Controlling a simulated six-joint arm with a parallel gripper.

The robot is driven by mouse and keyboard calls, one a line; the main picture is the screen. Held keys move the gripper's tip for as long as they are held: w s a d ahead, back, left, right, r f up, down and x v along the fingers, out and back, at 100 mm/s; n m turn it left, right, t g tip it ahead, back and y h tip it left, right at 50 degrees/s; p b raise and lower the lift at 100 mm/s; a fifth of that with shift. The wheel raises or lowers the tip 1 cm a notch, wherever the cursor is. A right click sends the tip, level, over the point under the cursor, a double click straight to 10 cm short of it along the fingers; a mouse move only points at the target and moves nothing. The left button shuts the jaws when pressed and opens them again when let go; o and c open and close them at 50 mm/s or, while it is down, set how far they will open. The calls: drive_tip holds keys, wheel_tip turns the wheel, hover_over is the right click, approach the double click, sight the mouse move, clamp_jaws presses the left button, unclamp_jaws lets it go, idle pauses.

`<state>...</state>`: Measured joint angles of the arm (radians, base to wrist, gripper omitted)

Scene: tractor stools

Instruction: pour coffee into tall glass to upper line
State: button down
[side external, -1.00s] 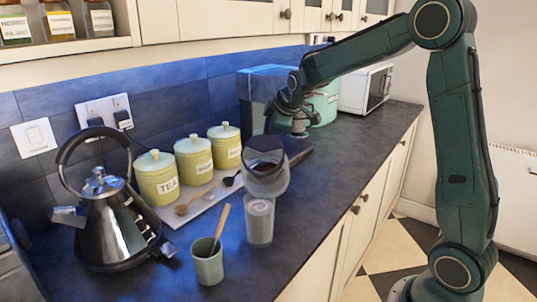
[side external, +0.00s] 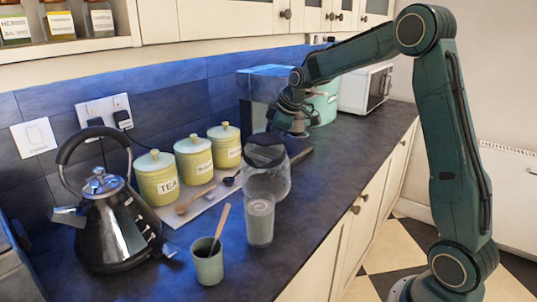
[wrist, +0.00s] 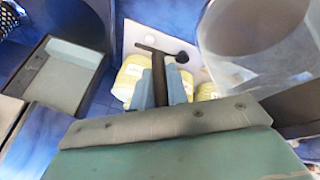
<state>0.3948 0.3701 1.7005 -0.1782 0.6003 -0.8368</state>
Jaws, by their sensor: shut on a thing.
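A clear glass carafe (side external: 266,182) with a dark collar hangs over the counter, close to upright. It shows large at the upper right of the wrist view (wrist: 255,50). My gripper (side external: 290,128) is behind it, and its fingers in the wrist view (wrist: 160,88) are shut on the carafe's dark handle (wrist: 160,75). No dark coffee is plain in the carafe. The tall glass (side external: 260,222) stands upright just in front of and below the carafe. It looks filled with something pale grey-brown nearly to the rim. I cannot make out its lines.
A kettle (side external: 108,225) stands at left. A small cup (side external: 208,264) with a wooden stick is left of the tall glass. Several yellow canisters (side external: 157,180) and spoons line the wall. A dark machine (side external: 262,90) stands behind. The counter's right front is clear.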

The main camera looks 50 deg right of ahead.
drive_tip(key=shift+s+a+f+m+g+y, duration=0.15)
drive_tip(key=shift+f+g+y, duration=0.25)
drive_tip(key=shift+f+y, duration=0.35)
drive_tip(key=shift+a+f+m+g+y, duration=0.15)
drive_tip(key=shift+f+g+y, duration=0.35)
drive_tip(key=shift+f, duration=0.3)
drive_tip(key=shift+d, duration=0.1)
